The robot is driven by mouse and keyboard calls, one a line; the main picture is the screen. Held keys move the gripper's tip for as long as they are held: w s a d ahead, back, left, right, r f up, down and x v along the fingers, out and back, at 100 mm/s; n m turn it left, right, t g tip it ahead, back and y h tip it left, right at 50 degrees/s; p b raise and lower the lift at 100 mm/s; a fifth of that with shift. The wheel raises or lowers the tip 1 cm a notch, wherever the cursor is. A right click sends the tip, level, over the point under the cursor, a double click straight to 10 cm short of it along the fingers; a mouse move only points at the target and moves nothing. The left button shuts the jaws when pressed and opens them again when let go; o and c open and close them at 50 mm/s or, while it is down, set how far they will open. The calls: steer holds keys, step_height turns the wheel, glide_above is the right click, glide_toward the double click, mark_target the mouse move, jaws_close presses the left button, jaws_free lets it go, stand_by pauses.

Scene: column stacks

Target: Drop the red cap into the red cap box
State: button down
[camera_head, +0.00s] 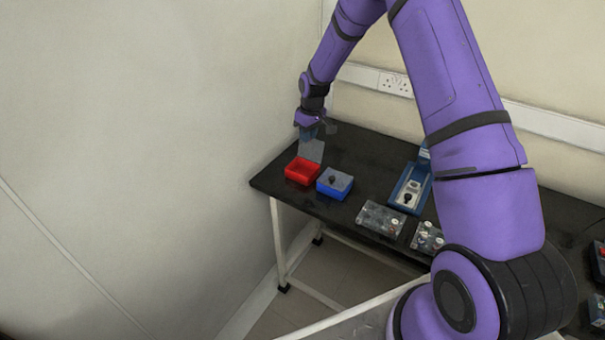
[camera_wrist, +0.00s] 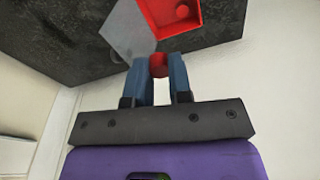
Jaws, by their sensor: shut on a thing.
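The red cap (camera_wrist: 158,66) is held between the two blue fingers of my gripper (camera_wrist: 158,75) in the wrist view. In the head view my gripper (camera_head: 309,130) is above the back left part of the table, and the cap cannot be made out there. The red cap box (camera_head: 302,170) is an open red box near the table's left end; its grey lid (camera_head: 311,150) stands raised at its back. In the wrist view the red box (camera_wrist: 172,24) lies just beyond the fingertips, with the grey lid (camera_wrist: 128,32) beside it. A small round red shape shows inside the box.
A blue box (camera_head: 334,184) with a grey top and dark knob stands right of the red box. Farther right on the black table (camera_head: 355,147) are a blue device (camera_head: 410,188) and grey trays (camera_head: 381,218) of small parts. A wall borders the left end.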

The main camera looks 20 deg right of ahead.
steer(key=shift+f, duration=2.8)
steer(key=c, duration=1)
jaws_free()
steer(key=shift+o, duration=0.2)
steer(key=shift+r, duration=0.15)
step_height(320, 180, up, 10)
steer(key=s, duration=0.1)
steer(key=shift+d+r, duration=0.25)
steer(key=shift+s, duration=0.1)
